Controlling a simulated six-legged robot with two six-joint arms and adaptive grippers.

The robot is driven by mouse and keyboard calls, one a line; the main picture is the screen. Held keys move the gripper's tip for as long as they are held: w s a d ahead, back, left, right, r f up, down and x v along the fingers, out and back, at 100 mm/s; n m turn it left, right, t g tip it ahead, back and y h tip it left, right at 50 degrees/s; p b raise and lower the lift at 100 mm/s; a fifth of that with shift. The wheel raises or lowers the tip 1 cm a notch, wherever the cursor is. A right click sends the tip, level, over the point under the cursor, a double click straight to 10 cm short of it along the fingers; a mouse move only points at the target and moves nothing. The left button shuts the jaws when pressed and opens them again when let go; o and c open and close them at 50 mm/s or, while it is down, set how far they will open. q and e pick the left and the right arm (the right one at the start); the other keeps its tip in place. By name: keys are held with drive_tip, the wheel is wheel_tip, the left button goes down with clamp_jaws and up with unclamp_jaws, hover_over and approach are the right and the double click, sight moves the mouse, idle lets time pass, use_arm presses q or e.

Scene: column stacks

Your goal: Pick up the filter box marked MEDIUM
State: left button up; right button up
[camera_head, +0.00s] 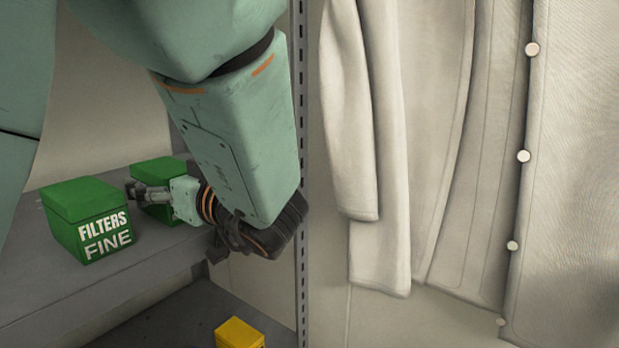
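No box with a readable MEDIUM label shows. A green box (86,217) on the grey shelf reads FILTERS FINE on its front. A second green box (156,171) stands behind it to the right; its front is mostly hidden by my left gripper, and I cannot read any label on it. My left gripper (135,191) points left across the front of this second box, close to it. Whether its fingers touch or hold the box, or how far apart they are, I cannot tell. My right gripper is not in view.
A yellow box (240,334) sits on the lower shelf, cut by the bottom edge. A slotted grey upright post (301,255) stands at the right end of the shelf (35,295). Pale coats (440,150) with white buttons hang right of it.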

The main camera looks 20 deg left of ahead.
use_arm(q)
drive_tip(key=shift+w, duration=0.1)
drive_tip(key=c, duration=1.2)
